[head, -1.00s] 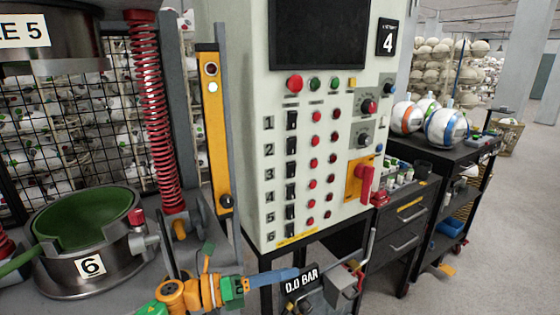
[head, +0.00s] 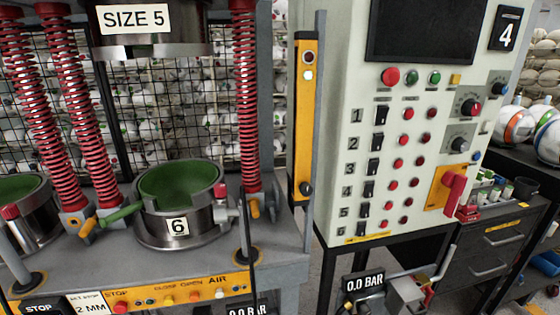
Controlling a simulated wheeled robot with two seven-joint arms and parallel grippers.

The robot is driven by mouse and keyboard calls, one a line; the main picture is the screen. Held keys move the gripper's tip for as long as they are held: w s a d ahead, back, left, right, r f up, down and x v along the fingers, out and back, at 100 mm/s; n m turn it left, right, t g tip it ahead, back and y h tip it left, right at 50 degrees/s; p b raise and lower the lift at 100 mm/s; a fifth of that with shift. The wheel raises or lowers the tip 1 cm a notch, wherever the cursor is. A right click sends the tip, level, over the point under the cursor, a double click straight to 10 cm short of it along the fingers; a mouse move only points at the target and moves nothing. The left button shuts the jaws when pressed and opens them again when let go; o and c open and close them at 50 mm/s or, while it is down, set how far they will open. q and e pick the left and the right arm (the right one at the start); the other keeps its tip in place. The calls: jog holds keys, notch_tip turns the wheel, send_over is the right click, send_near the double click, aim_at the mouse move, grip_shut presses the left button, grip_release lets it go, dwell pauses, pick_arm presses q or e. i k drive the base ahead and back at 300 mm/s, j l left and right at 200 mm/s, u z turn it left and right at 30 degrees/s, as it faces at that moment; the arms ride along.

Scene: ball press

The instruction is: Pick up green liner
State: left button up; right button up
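A green liner (head: 180,183) sits inside the round metal mould marked 6 (head: 178,226) on the press bed in the head view. Its near wall dips low, so its inside shows. A second green liner (head: 18,187) shows in part in another metal mould (head: 35,222) at the left edge. A green-handled bar (head: 120,214) lies against the left side of mould 6. Neither of my grippers is in view.
The upper press head marked SIZE 5 (head: 140,40) hangs above mould 6, between red springs (head: 243,95). A yellow light guard (head: 305,120) stands right of the press. A control cabinet (head: 400,200) and dark drawer unit (head: 490,245) stand farther right.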

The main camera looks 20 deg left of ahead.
aim_at(173, 184)
jog(key=u, duration=1.3)
